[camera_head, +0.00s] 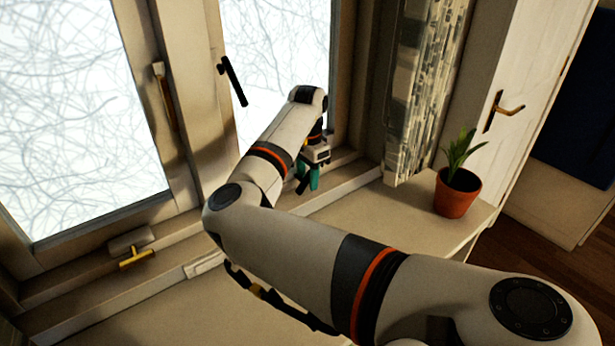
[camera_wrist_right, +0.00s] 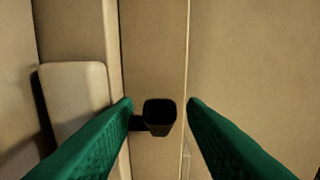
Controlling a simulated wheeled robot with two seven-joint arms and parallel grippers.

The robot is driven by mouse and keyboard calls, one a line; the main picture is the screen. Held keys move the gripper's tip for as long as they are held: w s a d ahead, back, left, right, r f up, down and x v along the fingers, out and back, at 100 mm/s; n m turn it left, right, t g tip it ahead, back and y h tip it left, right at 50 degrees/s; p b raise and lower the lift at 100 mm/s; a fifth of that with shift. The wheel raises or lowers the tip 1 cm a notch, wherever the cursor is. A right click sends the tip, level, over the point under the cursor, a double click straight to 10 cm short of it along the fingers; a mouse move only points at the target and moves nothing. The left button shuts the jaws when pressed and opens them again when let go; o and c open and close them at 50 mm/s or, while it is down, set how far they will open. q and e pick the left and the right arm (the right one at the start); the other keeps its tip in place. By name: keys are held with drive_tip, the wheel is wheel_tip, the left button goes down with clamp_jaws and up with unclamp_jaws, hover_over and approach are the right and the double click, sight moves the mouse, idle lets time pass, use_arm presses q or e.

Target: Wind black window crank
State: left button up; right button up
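The black window crank shows in the right wrist view as a dark squarish knob (camera_wrist_right: 160,114), with a short black arm running left behind a finger. In the head view a small black part (camera_head: 303,186) by the fingertips on the sill appears to be this crank, mostly hidden. My right gripper (camera_head: 308,180), with green fingers, points down at the sill below the right window. In the right wrist view its open fingers (camera_wrist_right: 159,102) stand either side of the knob, with a gap at the right finger. My left gripper is out of view.
A black handle (camera_head: 233,81) and a brass handle (camera_head: 163,92) are on the window frames. A brass crank (camera_head: 136,258) sits on the left sill. A potted plant (camera_head: 457,192) stands right of the patterned curtain (camera_head: 420,90). The ledge between gripper and plant is clear.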

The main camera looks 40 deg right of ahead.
drive_tip(key=shift+f, duration=0.5)
clamp_jaws()
drive_tip(key=shift+r+y+p, duration=0.25)
drive_tip(key=shift+y+p, duration=0.05)
drive_tip(key=shift+p, duration=0.35)
drive_tip(key=y+p, duration=0.1)
drive_tip(key=p, duration=0.1)
drive_tip(key=y+p, duration=0.2)
drive_tip(key=p, duration=0.1)
drive_tip(key=shift+s+d, duration=0.1)
drive_tip(key=shift+d, duration=0.15)
drive_tip(key=shift+f+t+y+p, duration=0.2)
drive_tip(key=shift+t+y+p, duration=0.15)
drive_tip(key=shift+y, duration=0.25)
drive_tip(key=shift+d+f+y, duration=0.1)
drive_tip(key=shift+f+y, duration=0.1)
drive_tip(key=shift+y, duration=0.6)
drive_tip(key=shift+f+y, duration=0.2)
drive_tip(key=shift+y, duration=1.4)
